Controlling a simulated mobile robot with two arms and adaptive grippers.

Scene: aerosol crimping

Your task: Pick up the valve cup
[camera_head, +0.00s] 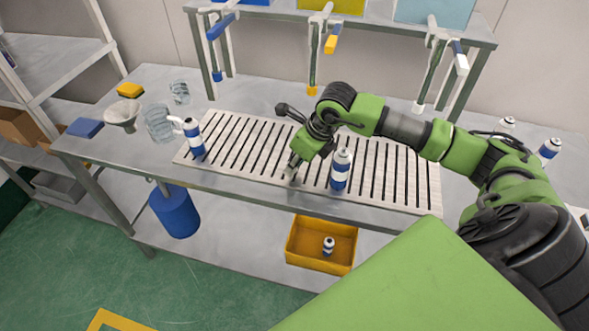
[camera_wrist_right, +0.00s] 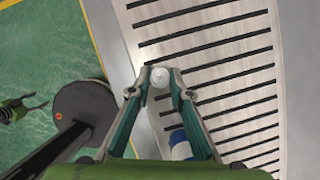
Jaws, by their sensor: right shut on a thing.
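My right gripper (camera_head: 290,172) is low over the front part of the slatted worktop. In the right wrist view, its fingertips (camera_wrist_right: 160,80) are closed on a small white round piece, the valve cup (camera_wrist_right: 160,76). The cup is too small to make out in the head view. A blue and white can (camera_head: 341,170) stands upright on the slats just right of the gripper. In the wrist view, a blue and white can (camera_wrist_right: 181,146) shows partly behind the right finger. A small green gripper (camera_wrist_right: 38,103), apparently my left, shows at the wrist view's left edge; its jaw state is unclear.
A blue and white spray bottle (camera_head: 194,137) stands at the slats' left end. Glass beakers (camera_head: 159,124) and a funnel (camera_head: 122,114) are farther left. More cans (camera_head: 549,149) stand at right. A yellow bin (camera_head: 304,262) holding a small can sits below. The left slats are mostly clear.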

